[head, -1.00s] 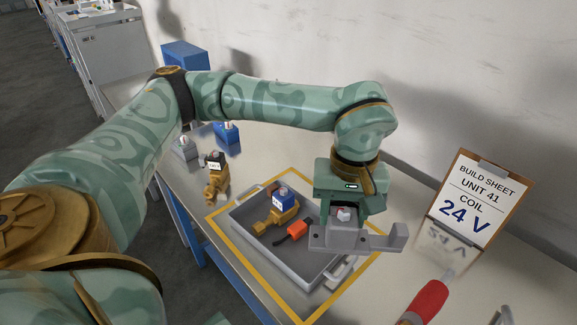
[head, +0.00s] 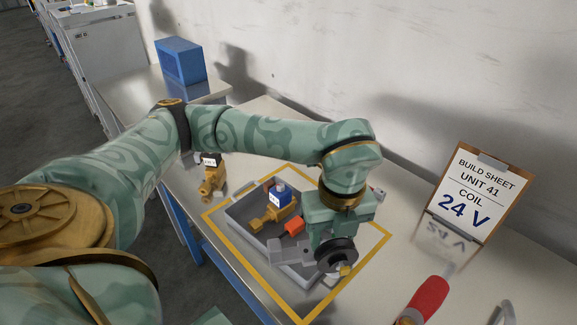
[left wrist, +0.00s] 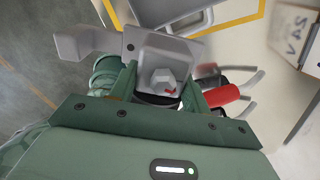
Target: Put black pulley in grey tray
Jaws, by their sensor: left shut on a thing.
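The black pulley (head: 337,255) is a dark wheel with a brass-coloured centre and appears joined to a grey bracket (head: 290,251). My left gripper (head: 334,240) is shut on this part and holds it up, over the right front of the grey tray (head: 245,232) as the head view shows it. In the left wrist view the bracket (left wrist: 88,42) and a grey hex piece (left wrist: 163,82) sit between my fingers; the pulley's dark rim is mostly hidden. The tray also shows there at the top (left wrist: 160,12). My right gripper is not in view.
In the tray lie a brass valve with a blue top (head: 279,199) and an orange-red part (head: 294,226). Yellow tape (head: 226,238) frames the tray. Another brass valve (head: 211,177) stands left. A build sheet (head: 476,198) and red handle (head: 429,300) are at right.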

